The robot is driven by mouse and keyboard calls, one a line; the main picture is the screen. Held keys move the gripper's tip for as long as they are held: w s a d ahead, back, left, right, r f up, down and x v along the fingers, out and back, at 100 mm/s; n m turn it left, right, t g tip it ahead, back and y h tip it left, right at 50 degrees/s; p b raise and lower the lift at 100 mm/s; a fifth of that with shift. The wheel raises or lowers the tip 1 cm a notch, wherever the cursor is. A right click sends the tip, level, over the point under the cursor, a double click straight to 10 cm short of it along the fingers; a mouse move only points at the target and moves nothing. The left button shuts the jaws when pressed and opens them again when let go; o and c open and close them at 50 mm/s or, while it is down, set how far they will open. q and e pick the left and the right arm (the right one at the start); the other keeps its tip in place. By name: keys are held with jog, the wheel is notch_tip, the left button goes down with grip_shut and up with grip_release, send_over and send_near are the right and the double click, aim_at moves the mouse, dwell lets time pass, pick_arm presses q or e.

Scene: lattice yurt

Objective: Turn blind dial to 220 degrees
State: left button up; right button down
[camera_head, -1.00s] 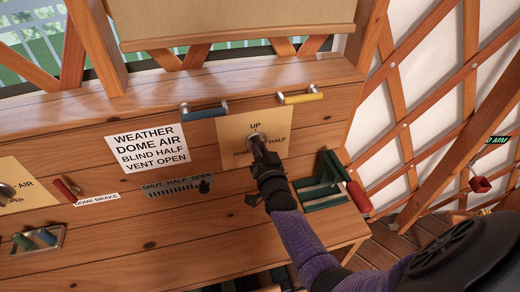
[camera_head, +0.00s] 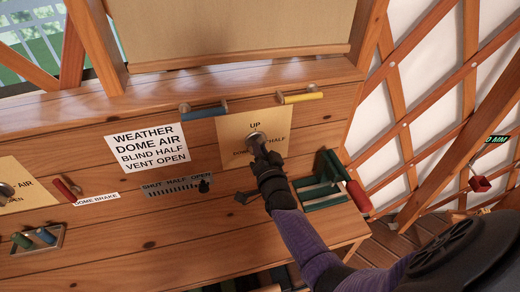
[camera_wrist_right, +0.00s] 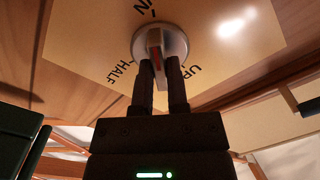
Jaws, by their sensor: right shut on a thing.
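The blind dial (camera_head: 254,135) is a round silver knob on a tan plate (camera_head: 228,128) marked UP, DOWN and HALF. My right gripper (camera_head: 261,149) is shut on the dial's raised bar, and its fingers hide part of the plate. In the right wrist view the dial (camera_wrist_right: 176,38) has a red line on its bar, between the two fingers of the right gripper (camera_wrist_right: 164,66). HALF and UP show on either side of the fingers; the exact angle cannot be read. The tan blind (camera_head: 235,35) hangs over the window behind the panel. My left gripper is out of view.
A blue handle (camera_head: 203,112) and a yellow handle (camera_head: 301,97) stick out above the plate. A green rack with a red handle (camera_head: 358,195) is close on the right of my right wrist. A white sign (camera_head: 148,146) and a slider scale (camera_head: 177,187) lie left.

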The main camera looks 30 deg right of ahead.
jog(key=shift+f, duration=0.1)
jog(key=c, duration=0.6)
grip_release()
jog(key=p+v, duration=0.3)
jog(key=v, duration=0.7)
